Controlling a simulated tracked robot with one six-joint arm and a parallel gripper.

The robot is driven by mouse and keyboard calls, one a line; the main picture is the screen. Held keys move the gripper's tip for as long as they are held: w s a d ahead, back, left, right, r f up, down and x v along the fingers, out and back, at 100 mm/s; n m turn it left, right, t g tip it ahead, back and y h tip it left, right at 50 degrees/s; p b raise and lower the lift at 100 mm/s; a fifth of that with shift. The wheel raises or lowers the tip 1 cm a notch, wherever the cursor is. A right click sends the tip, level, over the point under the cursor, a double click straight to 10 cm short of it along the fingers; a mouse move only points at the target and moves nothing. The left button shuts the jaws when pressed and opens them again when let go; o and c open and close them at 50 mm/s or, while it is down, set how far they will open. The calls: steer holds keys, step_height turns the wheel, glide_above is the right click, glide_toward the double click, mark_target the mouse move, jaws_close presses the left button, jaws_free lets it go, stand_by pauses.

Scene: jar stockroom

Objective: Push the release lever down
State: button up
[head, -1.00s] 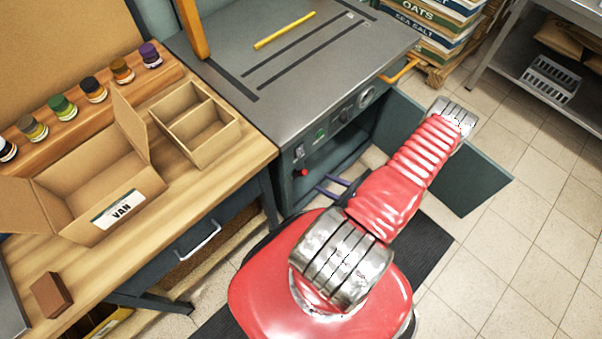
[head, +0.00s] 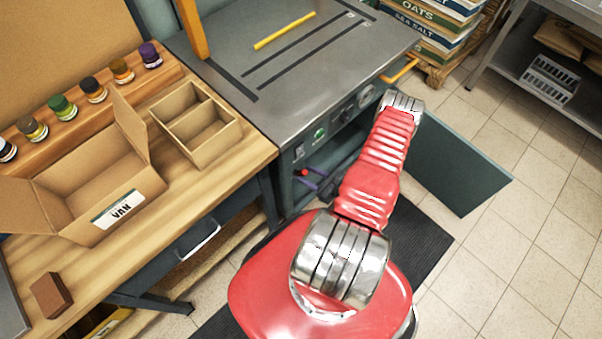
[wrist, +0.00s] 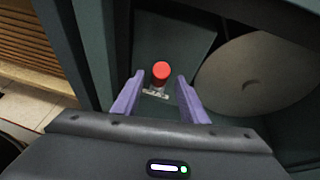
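The release lever shows as a red knob (head: 302,172) in the open front of the grey machine, under its control panel. In the wrist view the red knob (wrist: 162,72) sits on a small metal bracket against the dark teal inside. My gripper (head: 314,178) has two purple fingers, apart and empty, pointing at the knob from close by. In the wrist view the knob appears between the two fingertips of my gripper (wrist: 160,78). I cannot tell whether they touch it. My arm hides part of the opening.
The machine top (head: 320,90) carries a yellow stick (head: 285,30). An open teal door (head: 455,170) stands right of my arm. A round pale disc (wrist: 255,75) is beside the lever. The wooden bench (head: 215,175) at left holds cartons and jars.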

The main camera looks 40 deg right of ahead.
steer(key=shift+x, duration=1.85)
steer(key=shift+c, duration=0.3)
jaws_close()
